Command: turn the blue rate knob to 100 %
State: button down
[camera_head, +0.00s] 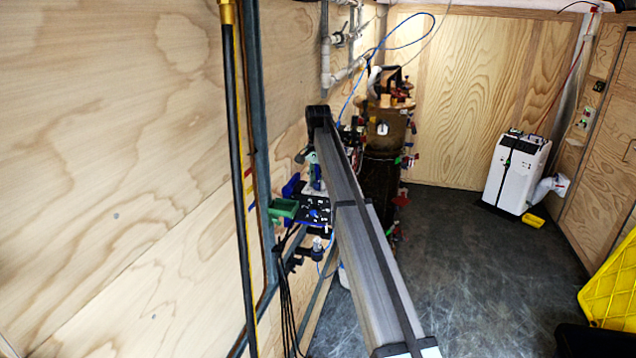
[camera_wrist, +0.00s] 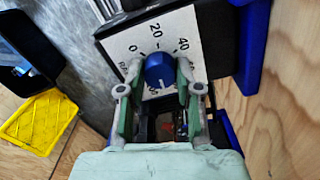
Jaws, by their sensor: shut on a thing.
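The blue rate knob (camera_wrist: 160,69) shows in the wrist view on a white dial plate (camera_wrist: 121,43), where 0, 20 and 40 can be read. The higher numbers are partly hidden behind my fingers, and I cannot tell the knob's exact setting. My gripper (camera_wrist: 160,76) is shut on the knob, with one green-padded finger on each side of it. In the head view the knob is too small to tell apart.
A dark cylinder (camera_head: 381,190) with fittings stands behind my arm. A white machine (camera_head: 516,172) stands far right, and a yellow crate (camera_head: 612,285) is near right. Open floor lies between.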

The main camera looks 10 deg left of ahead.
aim_at(318, 182)
jog(key=m, duration=0.5)
jog(key=shift+s+f+m, duration=0.1)
jog(key=shift+m, duration=0.3)
dwell(0.4)
jog(key=c, duration=0.8)
grip_release()
jog(key=shift+r, duration=0.2)
jog(key=shift+r, duration=0.25)
notch_tip(318, 182, up, 11)
jog(key=shift+r, duration=0.1)
